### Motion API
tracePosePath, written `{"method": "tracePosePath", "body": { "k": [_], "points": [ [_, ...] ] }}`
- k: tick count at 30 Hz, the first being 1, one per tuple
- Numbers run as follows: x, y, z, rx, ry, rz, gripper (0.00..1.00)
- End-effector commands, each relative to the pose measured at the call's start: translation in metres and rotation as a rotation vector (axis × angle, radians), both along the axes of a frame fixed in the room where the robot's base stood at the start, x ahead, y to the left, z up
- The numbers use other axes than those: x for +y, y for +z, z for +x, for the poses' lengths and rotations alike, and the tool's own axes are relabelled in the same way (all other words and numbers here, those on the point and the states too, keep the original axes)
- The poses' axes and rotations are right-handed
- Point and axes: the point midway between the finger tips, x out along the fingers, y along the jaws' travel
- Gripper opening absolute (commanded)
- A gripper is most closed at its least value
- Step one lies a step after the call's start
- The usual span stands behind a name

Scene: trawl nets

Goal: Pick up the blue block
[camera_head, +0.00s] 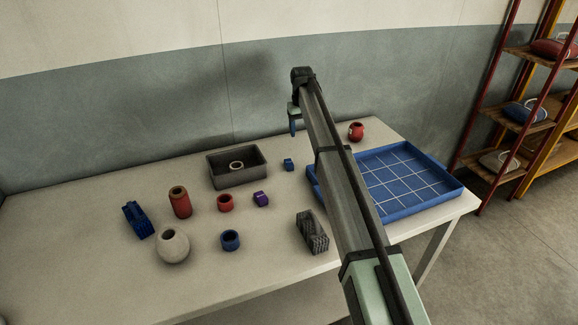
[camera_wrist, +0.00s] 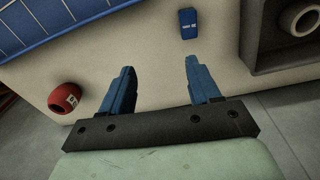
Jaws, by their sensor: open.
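A small blue block (camera_head: 288,164) lies on the table between the grey box and the blue tray. In the wrist view the blue block (camera_wrist: 188,24) shows near the top, with a small white mark on it. My gripper (camera_wrist: 160,66) is open, its two blue fingers apart with only bare table seen between them. In the head view my gripper (camera_head: 293,128) is above the back of the table, and the block shows a little below its fingers in the picture. The block is apart from the fingers.
A grey box (camera_head: 213,180) holding a pale ring stands left of the block; the blue gridded tray (camera_head: 428,207) is to the right. A red pot (camera_head: 356,131) stands at the back. Purple (camera_head: 261,199), red (camera_head: 225,203) and other pieces lie to the front left.

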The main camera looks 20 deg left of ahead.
Motion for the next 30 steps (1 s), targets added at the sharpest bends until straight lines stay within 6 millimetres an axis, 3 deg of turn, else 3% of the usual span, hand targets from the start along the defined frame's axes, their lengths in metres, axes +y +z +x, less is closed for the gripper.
{"method": "tracePosePath", "body": {
  "k": [3, 11, 24, 30],
  "points": [
    [0.026, 0.005, -0.021, 0.040, 0.024, 0.000, 0.62],
    [0.036, -0.003, -0.032, 0.062, 0.033, -0.002, 0.62],
    [0.035, -0.070, -0.031, 0.060, 0.033, -0.002, 0.62],
    [0.036, -0.082, -0.031, 0.059, 0.033, -0.001, 0.62]
  ]
}}
